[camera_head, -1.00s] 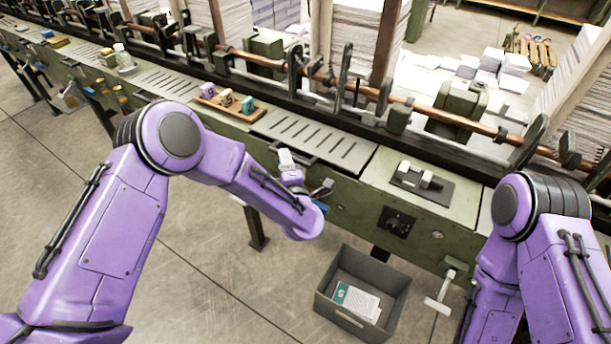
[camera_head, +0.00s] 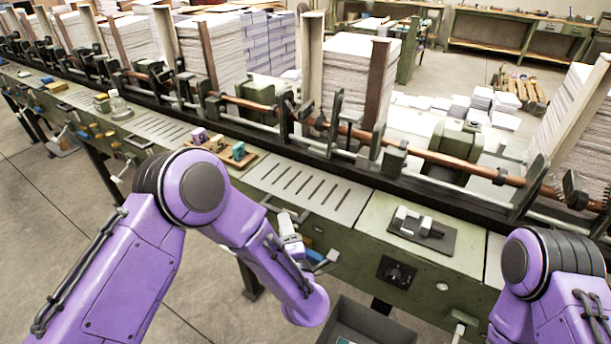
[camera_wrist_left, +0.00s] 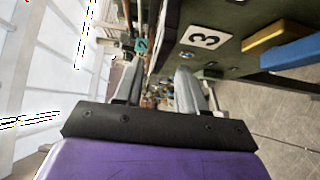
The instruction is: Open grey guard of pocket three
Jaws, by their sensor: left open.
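A grey slotted plate (camera_head: 312,188) with a dark bar handle at its front edge lies on the green machine top in the head view; it may be the grey guard. My left gripper (camera_head: 309,246) is just in front of that edge, open and empty, with its fingers apart. In the left wrist view the open fingers (camera_wrist_left: 160,88) frame a view along the machine. A white placard with a black 3 (camera_wrist_left: 203,39) is on the green face to their right. My right arm shows at the right edge of the head view; its gripper is out of view.
A wooden tray (camera_head: 222,150) with small coloured blocks stands left of the plate. A grey clamp-like device on a dark pad (camera_head: 432,237) lies to its right. A dark bin (camera_head: 372,322) is on the floor below. Rods and brackets run behind the plates.

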